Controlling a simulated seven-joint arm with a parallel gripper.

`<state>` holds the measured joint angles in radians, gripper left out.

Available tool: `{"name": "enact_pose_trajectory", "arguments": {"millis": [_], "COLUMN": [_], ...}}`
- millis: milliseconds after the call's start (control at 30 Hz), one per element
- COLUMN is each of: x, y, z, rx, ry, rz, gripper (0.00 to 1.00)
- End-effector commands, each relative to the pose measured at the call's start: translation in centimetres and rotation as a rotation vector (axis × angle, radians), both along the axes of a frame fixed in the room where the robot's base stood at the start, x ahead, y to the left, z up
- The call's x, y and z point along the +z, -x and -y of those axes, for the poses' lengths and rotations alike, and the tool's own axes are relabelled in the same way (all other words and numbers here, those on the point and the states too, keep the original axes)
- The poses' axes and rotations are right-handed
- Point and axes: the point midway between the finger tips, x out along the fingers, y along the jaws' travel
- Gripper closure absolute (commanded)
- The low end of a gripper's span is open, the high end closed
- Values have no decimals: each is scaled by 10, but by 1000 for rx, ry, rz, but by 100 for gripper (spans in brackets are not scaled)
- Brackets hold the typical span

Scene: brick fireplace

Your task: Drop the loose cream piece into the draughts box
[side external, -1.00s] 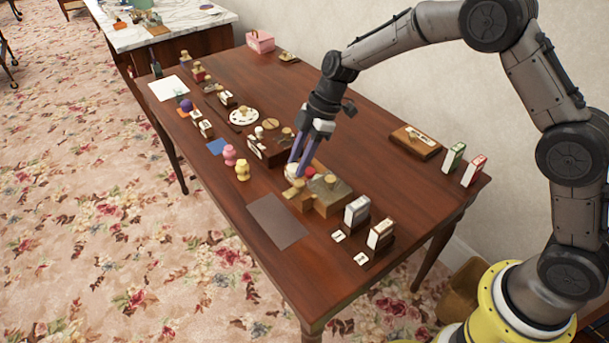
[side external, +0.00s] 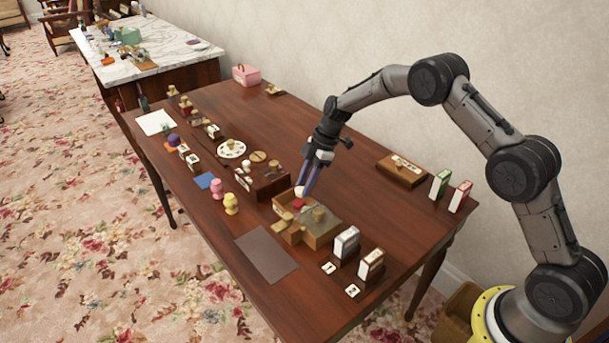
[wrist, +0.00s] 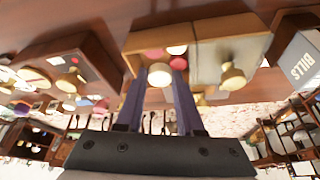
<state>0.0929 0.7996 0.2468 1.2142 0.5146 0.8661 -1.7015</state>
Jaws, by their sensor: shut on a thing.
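The draughts box (side external: 327,233) is a wooden box near the middle of the table. In the wrist view, its left part is open and shows red and cream pieces; its right part has a flat top with a brass-coloured knob (wrist: 232,76). My gripper (side external: 305,189) is shut on a round cream piece (wrist: 159,74), which also shows as a pale spot at the fingertips in the side view (side external: 299,191). The piece is held above the open part of the box, near its back-left side. The exact height above the rim is hard to tell.
A dark wooden box (side external: 266,187) stands just left of the draughts box. A brown mat (side external: 266,254) lies clear at the front.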

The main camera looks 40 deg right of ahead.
Motion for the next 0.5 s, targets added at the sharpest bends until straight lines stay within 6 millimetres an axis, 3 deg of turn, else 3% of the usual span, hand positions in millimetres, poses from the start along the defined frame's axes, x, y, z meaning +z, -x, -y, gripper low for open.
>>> {"name": "enact_pose_trajectory", "arguments": {"millis": [200, 500], "x": [-13, -15], "y": [0, 0], "z": [0, 0], "rx": [0, 0], "ry": [0, 0], "rz": [0, 1], "gripper": [100, 100]}}
